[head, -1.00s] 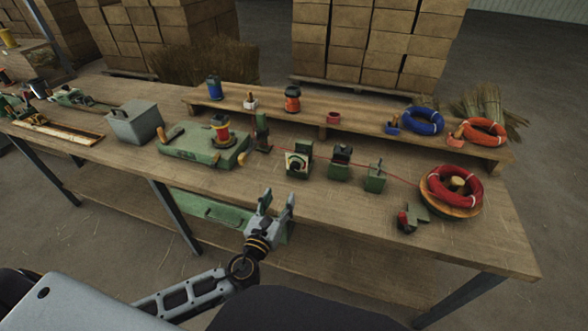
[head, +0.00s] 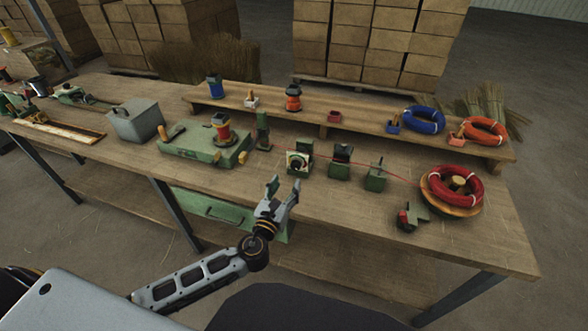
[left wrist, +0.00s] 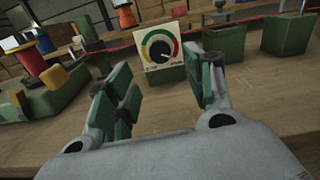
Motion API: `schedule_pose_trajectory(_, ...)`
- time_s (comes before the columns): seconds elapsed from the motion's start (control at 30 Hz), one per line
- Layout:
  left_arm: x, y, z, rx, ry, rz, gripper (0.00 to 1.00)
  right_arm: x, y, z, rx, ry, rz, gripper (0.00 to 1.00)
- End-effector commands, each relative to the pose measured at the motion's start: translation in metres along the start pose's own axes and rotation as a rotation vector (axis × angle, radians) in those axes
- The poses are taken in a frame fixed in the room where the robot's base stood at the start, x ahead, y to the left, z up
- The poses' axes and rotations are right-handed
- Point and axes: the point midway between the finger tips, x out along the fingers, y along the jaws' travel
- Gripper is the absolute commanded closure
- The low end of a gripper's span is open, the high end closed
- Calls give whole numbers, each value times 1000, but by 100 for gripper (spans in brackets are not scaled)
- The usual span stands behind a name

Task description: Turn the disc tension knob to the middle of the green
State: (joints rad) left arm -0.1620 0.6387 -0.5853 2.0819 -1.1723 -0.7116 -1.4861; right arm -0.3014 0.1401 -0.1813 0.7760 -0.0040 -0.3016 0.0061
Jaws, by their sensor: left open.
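The disc tension knob (left wrist: 161,50) is a dark round knob on a white plate with a coloured arc of green, yellow and red, in the left wrist view. It is on the front of a green block (head: 305,149) on the bench; the dial plate (head: 297,162) shows small in the head view. A light pointer mark on the knob points to the lower right. My left gripper (head: 284,186) is open and empty, in front of the dial and apart from it. Its fingers (left wrist: 163,85) frame the dial in the left wrist view. My right gripper is not in view.
Green blocks (head: 341,161) stand right of the dial, with a red line running to a red coil (head: 455,186). A green machine with a red spool (head: 222,128) is to the left. A raised shelf (head: 350,121) runs behind. The bench in front of the dial is clear.

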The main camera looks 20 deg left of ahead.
Motion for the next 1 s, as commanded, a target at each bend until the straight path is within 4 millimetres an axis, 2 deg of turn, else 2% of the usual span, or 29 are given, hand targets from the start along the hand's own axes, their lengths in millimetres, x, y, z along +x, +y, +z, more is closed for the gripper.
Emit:
schedule_pose_trajectory(0.7,65,0,1,0,-2,1,47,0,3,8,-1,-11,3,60)
schedule_pose_trajectory(1.0,84,0,0,0,-1,1,47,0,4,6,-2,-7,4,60)
